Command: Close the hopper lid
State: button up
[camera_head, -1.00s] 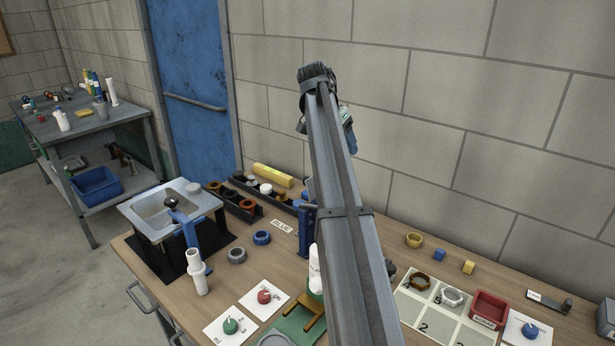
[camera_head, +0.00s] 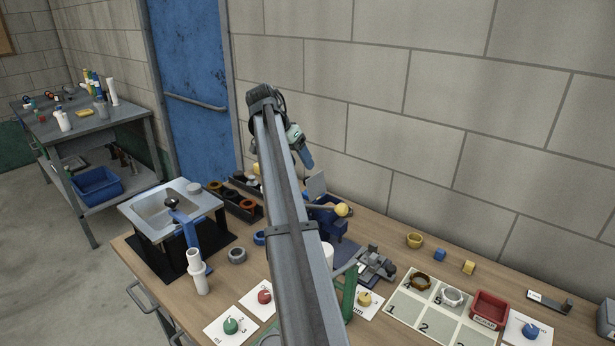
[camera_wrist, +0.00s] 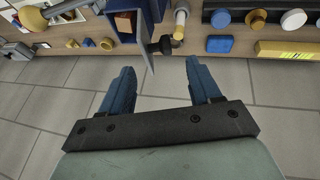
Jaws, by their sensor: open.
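The blue hopper (camera_head: 328,222) stands on the bench just right of my arm, partly hidden behind it. A grey flat panel (camera_head: 316,185), which looks like its lid, stands raised above the hopper. In the wrist view the blue box (camera_wrist: 151,12) is at the top, with a grey-blue panel (camera_wrist: 147,62) seen nearly edge-on below it. My gripper (camera_head: 307,166) is open and empty, above and behind the hopper near the wall. Its two blue fingers (camera_wrist: 160,67) are spread wide in the wrist view, with the panel's end between them in the picture; contact cannot be told.
A yellow ball-ended lever (camera_head: 341,209) sticks out beside the hopper. A black rack of rings (camera_head: 240,203) and a sink (camera_head: 168,207) lie left. A grey fixture (camera_head: 375,265), a numbered mat (camera_head: 425,322) and a red bin (camera_head: 489,310) lie right. The block wall is close behind.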

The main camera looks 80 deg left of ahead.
aim_at(312, 185)
jog(key=x, duration=0.6)
jog(key=shift+w+f, duration=0.2)
jog(key=shift+f, duration=0.1)
jog(key=shift+c, duration=0.4)
jog(key=shift+s+a, duration=0.1)
jog(key=shift+s, duration=0.05)
grip_shut()
